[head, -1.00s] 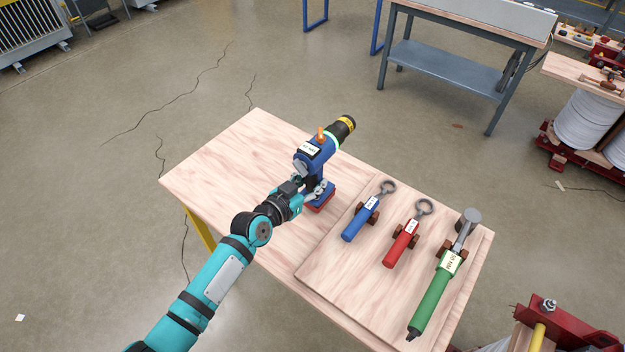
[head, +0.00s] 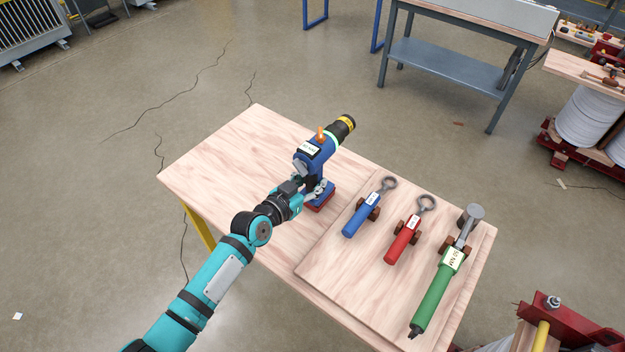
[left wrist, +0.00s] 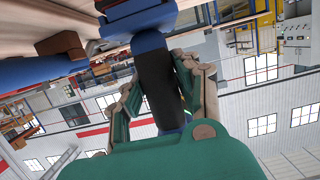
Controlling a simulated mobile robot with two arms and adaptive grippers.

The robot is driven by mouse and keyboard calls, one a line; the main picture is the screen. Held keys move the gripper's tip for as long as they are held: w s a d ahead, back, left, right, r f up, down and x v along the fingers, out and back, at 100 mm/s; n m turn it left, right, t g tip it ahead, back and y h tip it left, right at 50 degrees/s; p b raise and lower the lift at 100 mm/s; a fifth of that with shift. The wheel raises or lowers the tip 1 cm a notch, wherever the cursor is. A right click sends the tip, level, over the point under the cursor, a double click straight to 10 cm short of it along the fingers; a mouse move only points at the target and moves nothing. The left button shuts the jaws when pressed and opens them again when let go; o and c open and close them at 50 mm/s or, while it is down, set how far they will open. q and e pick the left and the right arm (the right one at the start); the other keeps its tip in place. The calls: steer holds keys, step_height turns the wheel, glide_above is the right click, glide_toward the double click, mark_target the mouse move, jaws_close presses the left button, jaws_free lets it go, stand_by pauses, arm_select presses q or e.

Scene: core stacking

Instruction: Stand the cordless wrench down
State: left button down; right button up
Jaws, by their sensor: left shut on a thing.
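The cordless wrench (head: 312,153) is blue with a black and yellow nose, a green ring and an orange knob on top. It is upright above the wooden table (head: 222,150), left of the board, its nose pointing to the far right. My left gripper (head: 308,190) is shut on its handle, and the fingers stand on both sides of the dark handle (left wrist: 158,82) in the left wrist view. The blue and red battery base (head: 321,197) is at or just above the table top; I cannot tell whether it touches. My right gripper is not in view.
A raised wooden board (head: 325,262) on the table's right part holds a blue torque wrench (head: 358,216), a red one (head: 402,246) and a larger green one (head: 436,293) on brown rests. The table's left part is clear. A grey workbench (head: 450,75) stands behind.

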arm_select(q)
steer(key=shift+w, duration=0.1)
steer(key=c, duration=0.9)
jaws_free()
steer(key=shift+f, duration=0.1)
steer(key=shift+s+f, duration=0.2)
steer(key=shift+f, duration=0.15)
steer(key=v, duration=1.2)
steer(key=shift+w+r, duration=0.1)
steer(key=shift+r, duration=0.05)
